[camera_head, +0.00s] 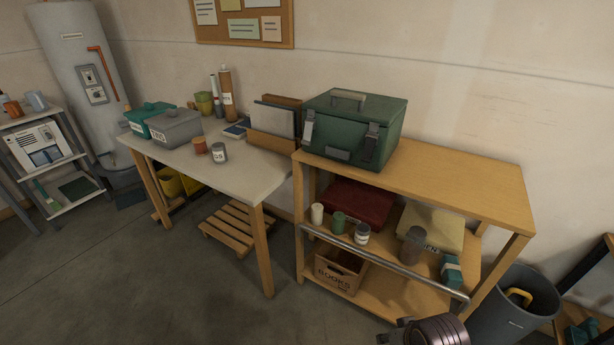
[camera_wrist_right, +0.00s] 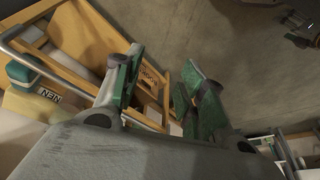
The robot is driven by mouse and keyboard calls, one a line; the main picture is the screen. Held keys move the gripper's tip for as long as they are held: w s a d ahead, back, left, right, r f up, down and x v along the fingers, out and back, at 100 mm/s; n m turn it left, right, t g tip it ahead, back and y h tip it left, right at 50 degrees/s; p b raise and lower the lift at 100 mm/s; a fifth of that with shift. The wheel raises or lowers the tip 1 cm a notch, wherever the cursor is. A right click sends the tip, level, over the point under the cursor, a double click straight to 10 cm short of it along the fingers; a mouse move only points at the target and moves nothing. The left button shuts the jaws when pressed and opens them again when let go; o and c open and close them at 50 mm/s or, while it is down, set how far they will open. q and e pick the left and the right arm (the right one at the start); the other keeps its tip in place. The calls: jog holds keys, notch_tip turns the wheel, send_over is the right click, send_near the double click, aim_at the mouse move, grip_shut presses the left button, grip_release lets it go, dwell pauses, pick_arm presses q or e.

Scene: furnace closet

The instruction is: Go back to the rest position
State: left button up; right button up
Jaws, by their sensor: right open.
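My right gripper (camera_wrist_right: 163,68) is open in the right wrist view, with two green-padded fingers apart and nothing between them. Beyond the fingers are the wooden shelf unit and the concrete floor. In the head view, part of my right arm shows at the bottom edge, in front of the shelf unit (camera_head: 455,180); its fingers cannot be made out clearly there. My left gripper is not in the head view.
A green toolbox (camera_head: 355,128) stands on the shelf unit, which has a metal front rail (camera_head: 385,264). A grey bin (camera_head: 515,305) stands to its right. A worktable (camera_head: 250,178) with boxes and cans stands left. The floor (camera_head: 150,285) in front is clear.

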notch_tip(320, 180, down, 22)
jog(key=n, duration=0.1)
jog(key=s+d+f, duration=0.1)
jog(key=s+f, duration=0.2)
jog(key=f, duration=0.3)
jog(key=s+d+f+g, duration=0.1)
jog(key=s+f, duration=0.2)
jog(key=f, duration=0.3)
jog(key=s+d+f, duration=0.1)
jog(key=s+f, duration=0.2)
jog(key=f, duration=0.3)
pick_arm(q)
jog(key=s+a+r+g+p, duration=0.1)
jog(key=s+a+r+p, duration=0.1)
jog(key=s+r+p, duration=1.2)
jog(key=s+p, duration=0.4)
jog(key=p, duration=0.7)
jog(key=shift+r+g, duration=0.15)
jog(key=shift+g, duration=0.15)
pick_arm(e)
jog(key=s+d+r+g, duration=0.1)
jog(key=s+d+r, duration=0.1)
jog(key=s+r, duration=1.2)
jog(key=s, duration=0.3)
jog(key=shift+s+g+h, duration=0.3)
jog(key=shift+f, duration=0.15)
